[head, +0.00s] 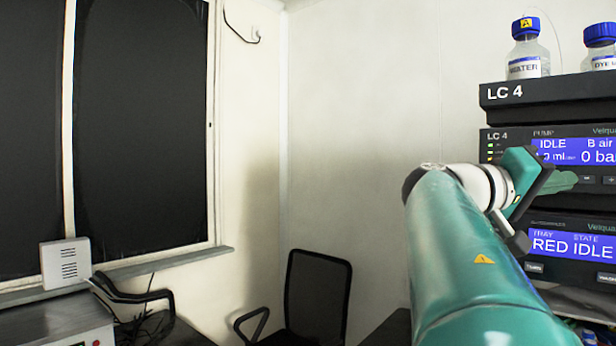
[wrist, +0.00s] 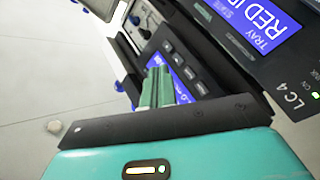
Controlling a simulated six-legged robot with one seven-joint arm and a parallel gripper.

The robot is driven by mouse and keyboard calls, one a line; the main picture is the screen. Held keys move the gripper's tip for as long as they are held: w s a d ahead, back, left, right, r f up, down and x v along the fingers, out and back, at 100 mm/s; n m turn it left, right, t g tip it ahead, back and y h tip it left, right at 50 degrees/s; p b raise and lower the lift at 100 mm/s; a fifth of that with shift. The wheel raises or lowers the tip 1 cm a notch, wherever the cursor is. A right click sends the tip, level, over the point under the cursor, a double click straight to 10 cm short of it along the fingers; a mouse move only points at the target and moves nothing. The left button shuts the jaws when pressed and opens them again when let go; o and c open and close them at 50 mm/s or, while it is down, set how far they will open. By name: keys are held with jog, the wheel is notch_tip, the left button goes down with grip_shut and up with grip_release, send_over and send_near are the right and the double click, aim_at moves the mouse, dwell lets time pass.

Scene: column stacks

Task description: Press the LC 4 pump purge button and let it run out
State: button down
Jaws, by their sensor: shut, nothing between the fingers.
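The LC 4 pump module (head: 510,143) stands at the right in the head view. Its blue display (head: 575,152) reads IDLE, B air and 0 bar. Below the display is a row of small dark buttons (head: 609,180), partly hidden by my gripper. The buttons also show in the wrist view (wrist: 190,74), but I cannot tell which one is purge. My gripper (head: 574,181) is shut and empty, its green fingers pointing right, in front of the pump panel. In the wrist view its fingertips (wrist: 161,70) overlap the pump display; I cannot tell whether they touch.
A tray module (head: 560,270) reading RED IDLE sits below the pump. Solvent bottles (head: 526,55) stand on top of the stack. A black chair (head: 318,295) is at the bottom middle. A bench with a white box (head: 65,263) is at the left.

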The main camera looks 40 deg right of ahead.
jog(key=shift+w+d, duration=0.25)
jog(key=shift+d, duration=1)
jog(key=shift+w+d, duration=0.25)
jog(key=shift+d, duration=1)
jog(key=shift+d, duration=0.15)
jog(key=shift+w+d, duration=0.1)
jog(key=shift+d, duration=0.15)
jog(key=shift+d, duration=0.4)
dwell(0.6)
jog(key=shift+a, duration=0.8)
jog(key=shift+a, duration=0.1)
jog(key=a, duration=0.2)
jog(key=s+a, duration=0.1)
jog(key=a, duration=0.1)
jog(key=shift+s+a, duration=0.1)
jog(key=shift+a, duration=0.25)
